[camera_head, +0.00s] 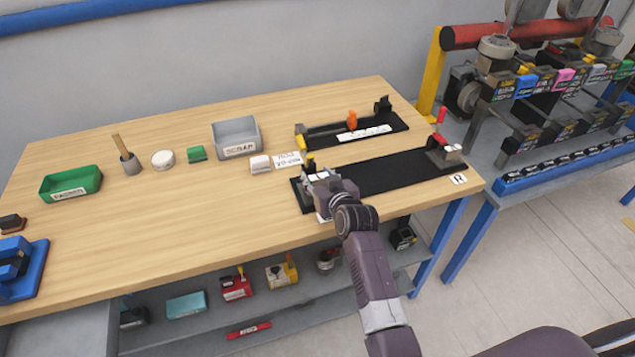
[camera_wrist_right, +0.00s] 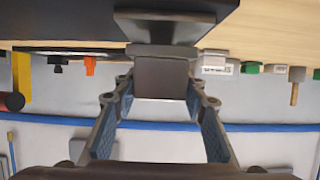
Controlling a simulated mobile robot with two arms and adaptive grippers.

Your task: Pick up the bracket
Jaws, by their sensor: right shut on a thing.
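My right gripper (camera_head: 322,188) is at the left end of the long black fixture (camera_head: 385,176) on the wooden bench. In the right wrist view, which is upside down, its two fingers (camera_wrist_right: 162,88) are closed on the sides of a dark grey piece, which I take to be the bracket (camera_wrist_right: 163,77). A wider dark plate (camera_wrist_right: 165,27) shows beyond the gripped block. In the head view the gripper hides most of this piece. I cannot tell if it is clear of the fixture. My left gripper is not in view.
A second black fixture with an orange part (camera_head: 352,120) lies behind. A blue device (camera_head: 22,268) is at the far left. The front middle bench is clear.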

